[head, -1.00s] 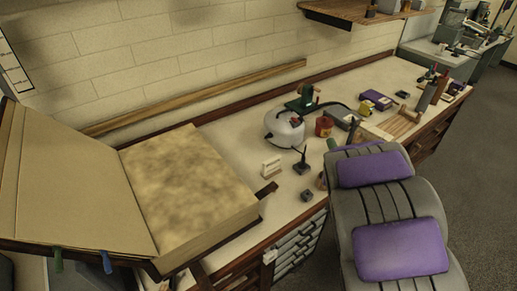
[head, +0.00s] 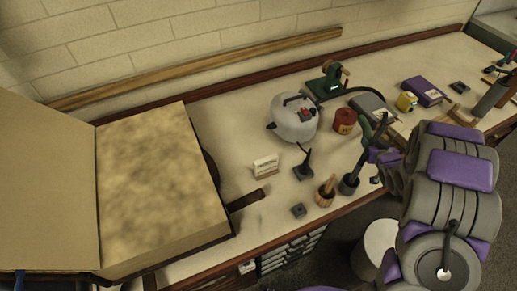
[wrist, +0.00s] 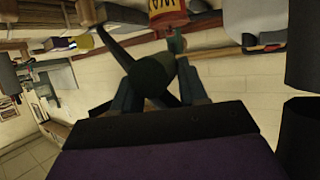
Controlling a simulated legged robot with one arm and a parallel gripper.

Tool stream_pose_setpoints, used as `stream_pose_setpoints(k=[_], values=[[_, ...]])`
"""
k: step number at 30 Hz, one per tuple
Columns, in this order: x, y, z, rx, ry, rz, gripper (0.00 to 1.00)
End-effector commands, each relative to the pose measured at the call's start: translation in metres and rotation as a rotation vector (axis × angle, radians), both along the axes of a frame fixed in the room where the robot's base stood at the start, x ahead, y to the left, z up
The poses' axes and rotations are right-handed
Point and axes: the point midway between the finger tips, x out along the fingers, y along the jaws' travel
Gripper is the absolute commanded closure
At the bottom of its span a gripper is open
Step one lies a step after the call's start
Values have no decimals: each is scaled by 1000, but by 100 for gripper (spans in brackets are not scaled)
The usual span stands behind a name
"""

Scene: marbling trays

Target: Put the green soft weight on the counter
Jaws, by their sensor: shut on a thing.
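The green soft weight (head: 367,130) is a dark green, bendy strip. It shows partly beside my gripper (head: 375,155) in the head view, above the right part of the counter. In the wrist view, the dark green weight (wrist: 153,75) sits between the fingers of my gripper (wrist: 160,95), which is shut on it. Its far parts are partly hidden, and I cannot tell whether any part touches the counter. The pale counter (head: 235,150) runs along the wall under my gripper.
Bare room lies between book and kettle.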

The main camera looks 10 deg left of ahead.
Motion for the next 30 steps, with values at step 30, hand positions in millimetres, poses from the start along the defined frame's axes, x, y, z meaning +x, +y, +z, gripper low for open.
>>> stream_pose_setpoints(k=[30], values=[[-12, -51, -110, 26, -15, 67, 100]])
